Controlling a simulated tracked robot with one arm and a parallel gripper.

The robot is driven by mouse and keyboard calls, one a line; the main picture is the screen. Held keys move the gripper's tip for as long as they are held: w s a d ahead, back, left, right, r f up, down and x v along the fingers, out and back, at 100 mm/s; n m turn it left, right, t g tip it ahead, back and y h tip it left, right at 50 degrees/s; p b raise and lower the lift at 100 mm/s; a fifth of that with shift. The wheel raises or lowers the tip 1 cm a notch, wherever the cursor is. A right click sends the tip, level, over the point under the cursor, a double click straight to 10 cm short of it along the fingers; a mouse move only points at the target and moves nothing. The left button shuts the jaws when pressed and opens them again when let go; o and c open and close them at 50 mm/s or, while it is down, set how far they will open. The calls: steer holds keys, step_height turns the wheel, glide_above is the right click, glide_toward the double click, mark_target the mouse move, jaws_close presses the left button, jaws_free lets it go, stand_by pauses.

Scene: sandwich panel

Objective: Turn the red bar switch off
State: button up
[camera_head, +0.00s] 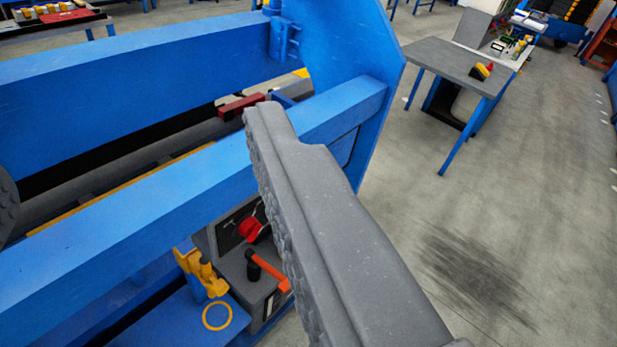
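A control box (232,268) sits low in the middle, below a blue beam. A red knob (250,230) is on its dark face, partly hidden by my gripper's finger. Below it, an orange-red bar handle (270,272) slants down to the right from a black post. I cannot tell which of these is the red bar switch, nor its on or off position. My gripper (135,160) is open and empty; one large grey finger crosses the middle, and a dark rounded tip shows at the left edge. It appears above the control box, apart from it.
Blue machine beams (150,200) run across the left, with a blue end plate (365,50) behind. A yellow bracket (202,272) and a yellow ring (217,316) are left of the box. A grey table (440,60) stands at the upper right. The floor (530,200) at right is clear.

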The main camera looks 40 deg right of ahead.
mark_target(251, 230)
steer(key=w+d+f+n+t, duration=0.1)
steer(key=w+d+f+n, duration=0.2)
steer(key=w+d+f, duration=1.2)
steer(key=s+d+f+n+y+p, duration=0.2)
steer(key=f+y, duration=0.7)
steer(key=f, duration=1.9)
steer(key=d+b+x, duration=0.1)
steer(key=b+x, duration=0.1)
steer(key=x, duration=0.9)
steer(key=shift+w+f, duration=0.25)
steer(key=shift+w, duration=0.2)
